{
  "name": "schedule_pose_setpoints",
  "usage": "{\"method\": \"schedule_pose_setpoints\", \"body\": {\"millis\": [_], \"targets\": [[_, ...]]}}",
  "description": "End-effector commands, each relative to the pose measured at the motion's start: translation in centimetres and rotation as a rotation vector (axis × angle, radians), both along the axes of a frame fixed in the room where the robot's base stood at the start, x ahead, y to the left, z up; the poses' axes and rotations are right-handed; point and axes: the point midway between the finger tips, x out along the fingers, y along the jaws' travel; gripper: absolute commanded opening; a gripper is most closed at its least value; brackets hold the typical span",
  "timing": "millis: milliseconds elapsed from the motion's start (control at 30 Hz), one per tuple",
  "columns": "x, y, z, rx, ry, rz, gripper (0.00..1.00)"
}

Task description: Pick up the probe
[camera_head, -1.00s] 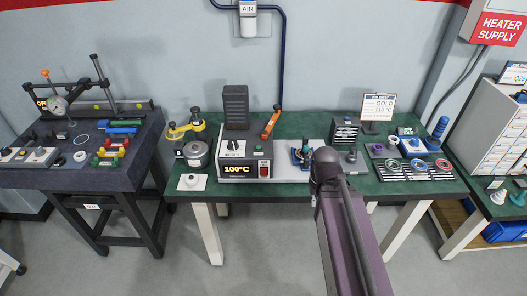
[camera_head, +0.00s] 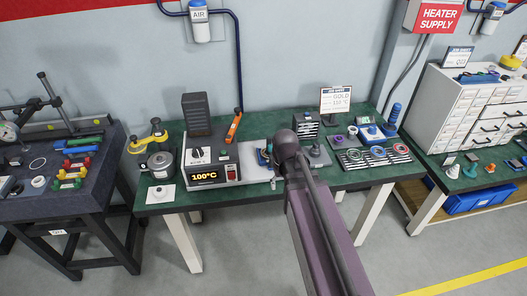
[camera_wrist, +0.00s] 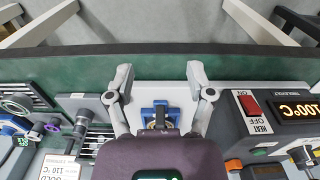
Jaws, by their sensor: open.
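I cannot tell for certain which object is the probe. A blue fixture with a dark centre piece (camera_wrist: 160,113) lies near my gripper (camera_wrist: 160,72) in the wrist view, below the line between the fingertips. In the head view, the blue fixture (camera_head: 264,157) is partly hidden by my arm. My gripper is open with nothing between its fingertips, which reach toward the green bench edge. A grey upright piece with a dark knob (camera_head: 315,152) stands just right of my arm; a similar grey knob (camera_wrist: 108,98) shows left of my gripper in the wrist view.
The heater box (camera_head: 213,175) reading 100°C stands close to the left of the fixture. A metal pot (camera_head: 161,165) is farther left. A slotted rack with coloured rings (camera_head: 375,155) and a sign (camera_head: 335,100) are at the right. The green bench front edge (camera_wrist: 160,50) is clear.

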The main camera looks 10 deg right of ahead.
Motion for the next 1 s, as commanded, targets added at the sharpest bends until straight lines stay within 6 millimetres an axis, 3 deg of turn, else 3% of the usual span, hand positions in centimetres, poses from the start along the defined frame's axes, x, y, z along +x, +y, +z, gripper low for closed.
{"method": "schedule_pose_setpoints", "body": {"millis": [33, 200, 600, 800, 1000], "targets": [[2.2, 0.0, 1.5, 0.000, 0.000, 0.011, 0.69], [7.6, 0.0, 4.3, 0.000, 0.000, 0.063, 0.69], [19.3, -0.3, 10.1, 0.000, 0.000, 0.179, 0.69], [21.9, -0.5, 11.2, 0.000, 0.000, 0.208, 0.69], [22.2, -0.5, 11.2, 0.000, 0.000, 0.214, 0.69]]}}
